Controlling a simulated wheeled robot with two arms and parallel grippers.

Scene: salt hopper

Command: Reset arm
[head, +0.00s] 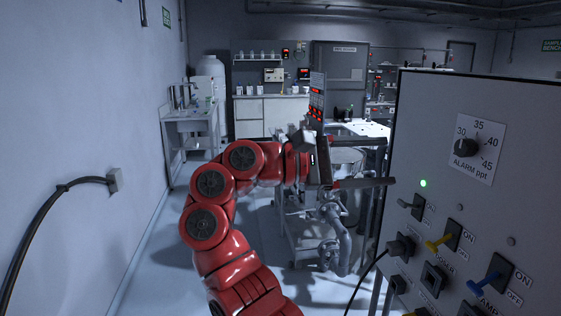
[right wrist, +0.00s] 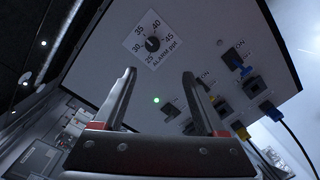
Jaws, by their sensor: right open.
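My red right arm rises from the bottom of the head view and bends right. Its gripper (head: 388,162) is open and empty, its fingers pointing right toward the grey control panel (head: 530,140). The right wrist view shows both fingers (right wrist: 158,73) spread apart, with the panel beyond them and nothing between them. They look apart from the panel, but the distance is hard to judge. The panel has a black alarm dial (head: 466,147) on a white scale and a lit green lamp (head: 423,183). My left gripper is not in view.
Below the dial are a yellow-handled switch (head: 440,241), a blue-handled switch (head: 484,284) and a black plug with a cable (head: 400,247). A metal frame with pipes (head: 335,235) stands behind my arm. A sink bench (head: 190,125) is at the back left. The left floor is clear.

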